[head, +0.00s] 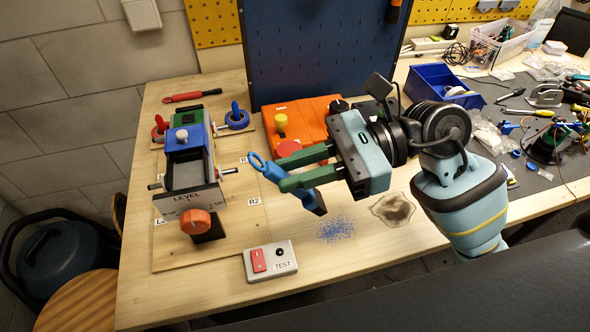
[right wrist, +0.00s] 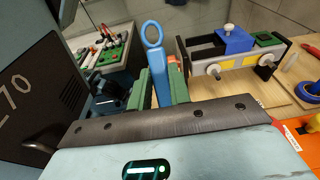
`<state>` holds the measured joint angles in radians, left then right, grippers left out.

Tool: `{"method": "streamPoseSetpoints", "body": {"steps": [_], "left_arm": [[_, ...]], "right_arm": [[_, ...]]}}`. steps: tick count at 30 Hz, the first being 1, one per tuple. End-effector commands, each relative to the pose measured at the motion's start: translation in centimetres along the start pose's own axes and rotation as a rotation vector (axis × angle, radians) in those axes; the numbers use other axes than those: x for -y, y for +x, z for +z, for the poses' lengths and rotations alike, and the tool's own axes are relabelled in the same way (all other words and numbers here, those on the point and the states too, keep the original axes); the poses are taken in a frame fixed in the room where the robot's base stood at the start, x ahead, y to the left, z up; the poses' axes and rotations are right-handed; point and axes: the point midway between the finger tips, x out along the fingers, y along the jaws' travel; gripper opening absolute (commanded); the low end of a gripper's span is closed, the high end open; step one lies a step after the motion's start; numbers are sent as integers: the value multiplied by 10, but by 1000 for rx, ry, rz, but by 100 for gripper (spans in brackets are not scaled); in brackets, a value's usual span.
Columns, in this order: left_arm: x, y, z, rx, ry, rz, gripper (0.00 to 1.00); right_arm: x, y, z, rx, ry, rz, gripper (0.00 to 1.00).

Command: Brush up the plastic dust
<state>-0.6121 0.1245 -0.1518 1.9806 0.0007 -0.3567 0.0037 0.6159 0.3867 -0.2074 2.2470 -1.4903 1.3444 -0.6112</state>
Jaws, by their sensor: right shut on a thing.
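A patch of blue plastic dust (head: 335,229) lies on the wooden bench top, in front of the orange box. My right gripper (head: 286,173) is shut on a blue brush (head: 272,173) with a ring at its handle end. The brush is tilted, with its ring to the upper left and its head to the lower right, just above and left of the dust. I cannot tell whether the head touches the bench. In the right wrist view the brush handle (right wrist: 161,75) stands between the green fingers; its head is hidden. My left gripper is not in view.
A grey TEST switch box (head: 270,262) stands left of the dust. A dark burn-like mark (head: 393,208) lies to its right. The LEVEL fixture (head: 188,165) stands at left, the orange box (head: 303,122) behind. Tools and a blue bin (head: 440,86) crowd the right back.

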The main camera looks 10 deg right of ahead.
Motion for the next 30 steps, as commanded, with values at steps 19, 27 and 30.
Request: {"method": "streamPoseSetpoints", "body": {"steps": [19,27,30], "left_arm": [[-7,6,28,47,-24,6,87],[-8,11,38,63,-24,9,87],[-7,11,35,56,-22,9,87]], "right_arm": [[0,6,-32,3,7,0,0],[-1,10,-49,3,3,0,0],[-1,10,-49,3,0,-1,0]]}}
